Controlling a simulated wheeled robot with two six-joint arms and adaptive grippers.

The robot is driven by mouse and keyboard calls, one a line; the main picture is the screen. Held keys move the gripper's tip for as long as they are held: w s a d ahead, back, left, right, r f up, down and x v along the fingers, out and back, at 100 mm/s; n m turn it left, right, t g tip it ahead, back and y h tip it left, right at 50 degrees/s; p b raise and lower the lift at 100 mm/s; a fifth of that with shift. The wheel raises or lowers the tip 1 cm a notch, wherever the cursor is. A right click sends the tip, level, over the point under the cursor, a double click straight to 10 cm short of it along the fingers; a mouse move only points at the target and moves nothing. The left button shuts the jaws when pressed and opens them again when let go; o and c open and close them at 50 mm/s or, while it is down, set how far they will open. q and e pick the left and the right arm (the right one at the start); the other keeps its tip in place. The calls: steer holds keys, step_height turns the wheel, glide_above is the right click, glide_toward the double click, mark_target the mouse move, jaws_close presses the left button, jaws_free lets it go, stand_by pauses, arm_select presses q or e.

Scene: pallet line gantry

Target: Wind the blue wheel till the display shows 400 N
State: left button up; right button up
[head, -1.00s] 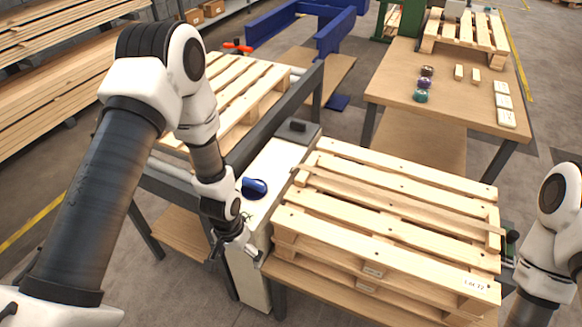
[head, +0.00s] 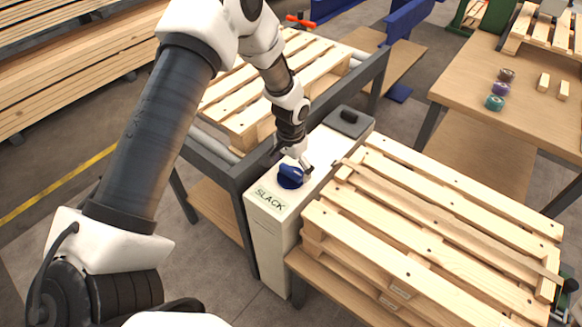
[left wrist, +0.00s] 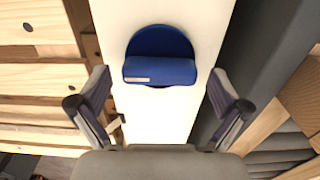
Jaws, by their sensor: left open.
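The blue wheel (head: 290,177) is a round knob with a raised grip bar, on the top of a narrow white cabinet (head: 263,220). In the left wrist view the wheel (left wrist: 160,55) sits centred between the fingers, with its bar lying across the picture. My left gripper (head: 293,162) is open just above the wheel, one finger on each side, and the wrist view shows gaps between fingers and wheel. The word SLACK (head: 270,198) is on the cabinet top in front of the wheel. I see no number reading. My right gripper is out of view.
A stack of wooden pallets (head: 430,225) stands right beside the cabinet, with a strip across its top. A grey-framed conveyor with a pallet (head: 290,85) is on the left. A dark block (head: 349,117) sits on the cabinet's far end. A wooden table (head: 520,110) stands behind.

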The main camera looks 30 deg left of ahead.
arm_select(q)
steer(key=c, duration=1.1)
steer(key=shift+m+p, duration=0.55)
steer(key=shift+m, duration=0.45)
steer(key=m, duration=0.2)
steer(key=shift+m+p, duration=0.3)
steer(key=shift+p, duration=0.1)
steer(key=m, duration=0.3)
steer(key=shift+m+p, duration=0.3)
steer(key=shift+m, duration=1.7)
